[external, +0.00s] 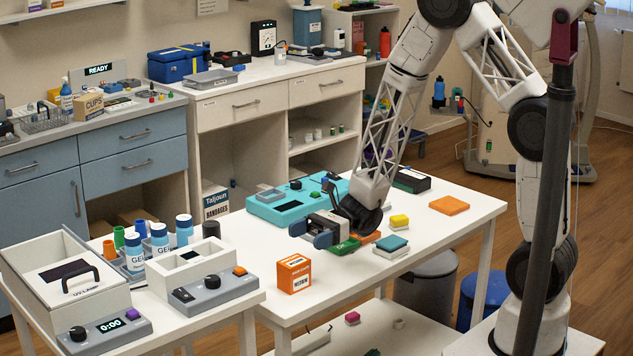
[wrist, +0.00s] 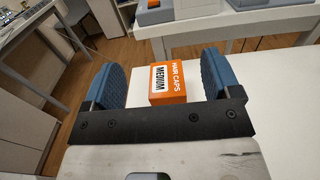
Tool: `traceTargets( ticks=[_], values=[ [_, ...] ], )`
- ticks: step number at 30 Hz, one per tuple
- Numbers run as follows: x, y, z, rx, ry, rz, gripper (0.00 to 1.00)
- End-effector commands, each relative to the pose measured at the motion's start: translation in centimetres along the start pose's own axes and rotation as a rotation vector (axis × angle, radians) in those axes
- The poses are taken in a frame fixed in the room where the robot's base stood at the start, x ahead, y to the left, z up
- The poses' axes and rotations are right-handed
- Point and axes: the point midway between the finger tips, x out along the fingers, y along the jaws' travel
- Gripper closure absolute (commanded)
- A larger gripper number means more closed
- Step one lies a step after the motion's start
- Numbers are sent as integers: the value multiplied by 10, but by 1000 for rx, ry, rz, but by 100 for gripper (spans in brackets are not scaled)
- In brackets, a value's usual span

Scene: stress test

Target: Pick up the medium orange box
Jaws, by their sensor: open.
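The medium orange box (external: 294,274) stands upright near the front left edge of the white table in the external view. Its white label reads MEDIUM. In the wrist view the box (wrist: 169,84) lies ahead, between the lines of my two blue fingers, with its label reading HAIR CAPS MEDIUM. My gripper (external: 316,238) is above the table, behind the box and a little to its right. In the wrist view my gripper (wrist: 166,84) is open with nothing held. The box seems to be apart from the fingers.
A turquoise device (external: 297,203) sits behind my gripper. A green piece (external: 343,246), a teal-topped block (external: 392,244) and a yellow block (external: 399,221) lie to its right. A flat orange piece (external: 449,205) lies farther right. A grey control unit (external: 213,288) stands left of the box on another table.

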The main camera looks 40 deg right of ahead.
Motion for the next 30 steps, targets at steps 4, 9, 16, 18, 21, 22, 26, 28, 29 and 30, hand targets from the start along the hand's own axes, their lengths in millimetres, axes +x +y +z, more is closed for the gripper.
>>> traceTargets(
  ticks=[4, 9, 16, 18, 21, 22, 26, 28, 29, 30],
  values=[
    [0, 0, 0, 0, 1, 1, 17],
    [0, 0, -3, 0, 1, 1, 17],
    [0, 0, -19, 2, 1, 2, 17],
    [0, 1, -26, 2, 1, 2, 17],
    [0, 1, -37, 2, 1, 2, 17],
    [0, 1, -40, 3, 1, 2, 17],
    [0, 0, -51, 1, 2, 2, 17],
    [0, 0, -56, 1, 2, 2, 17],
    [0, 0, -57, 1, 1, 2, 17],
    [0, 0, -59, 0, 1, 2, 17]
  ],
)
